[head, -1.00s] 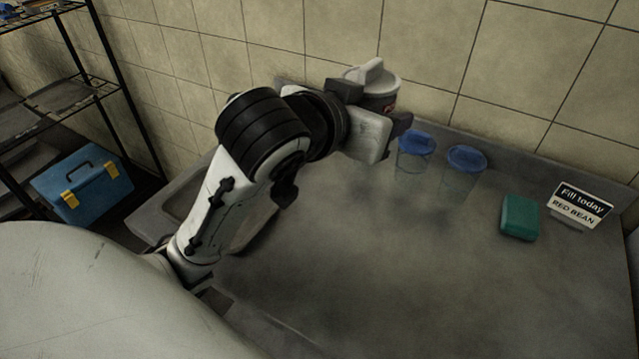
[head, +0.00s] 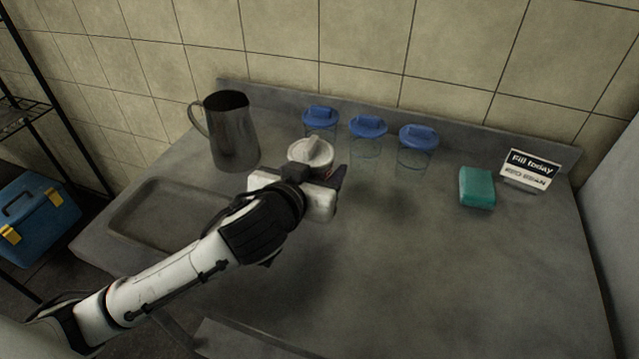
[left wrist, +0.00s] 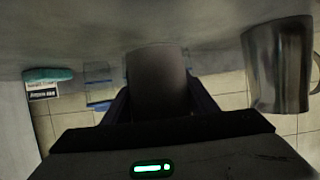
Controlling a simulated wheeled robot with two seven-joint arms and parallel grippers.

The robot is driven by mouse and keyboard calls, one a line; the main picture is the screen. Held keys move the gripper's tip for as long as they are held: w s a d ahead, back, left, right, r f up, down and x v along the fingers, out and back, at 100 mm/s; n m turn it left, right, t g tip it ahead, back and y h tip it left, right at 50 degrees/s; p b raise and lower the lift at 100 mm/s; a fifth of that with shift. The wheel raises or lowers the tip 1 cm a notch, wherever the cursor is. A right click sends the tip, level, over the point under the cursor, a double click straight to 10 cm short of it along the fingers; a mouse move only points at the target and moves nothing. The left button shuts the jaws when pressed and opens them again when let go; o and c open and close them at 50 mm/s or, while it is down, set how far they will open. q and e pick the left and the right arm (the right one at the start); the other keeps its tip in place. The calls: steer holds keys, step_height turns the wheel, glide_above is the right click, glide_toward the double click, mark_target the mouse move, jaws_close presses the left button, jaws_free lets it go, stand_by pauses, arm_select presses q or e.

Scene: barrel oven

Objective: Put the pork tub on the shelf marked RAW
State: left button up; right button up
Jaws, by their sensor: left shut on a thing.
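My left gripper (head: 315,182) is shut on a tub with a pale grey lid (head: 311,152) and holds it upright over the metal counter, in front of the blue-lidded containers. I cannot tell from the picture whether it touches the counter. In the left wrist view the tub (left wrist: 157,80) shows as a plain dark body between the fingers (left wrist: 157,105). No label on it can be read, so I cannot confirm it is the pork tub. No RAW sign is visible. My right gripper is not in view.
A metal jug (head: 232,135) stands left of the tub, behind a shallow tray (head: 125,222). Clear containers with blue lids (head: 368,127) line the back. A green block (head: 477,188) and a "Fill today RED BEAN" sign (head: 530,170) are right. A black rack (head: 22,112) and blue toolbox (head: 35,215) are left.

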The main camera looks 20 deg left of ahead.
arm_select(q)
steer(key=shift+f, duration=1.5)
steer(key=shift+f, duration=0.15)
steer(key=o, duration=1.5)
steer(key=shift+f, duration=0.1)
steer(key=shift+c, duration=0.2)
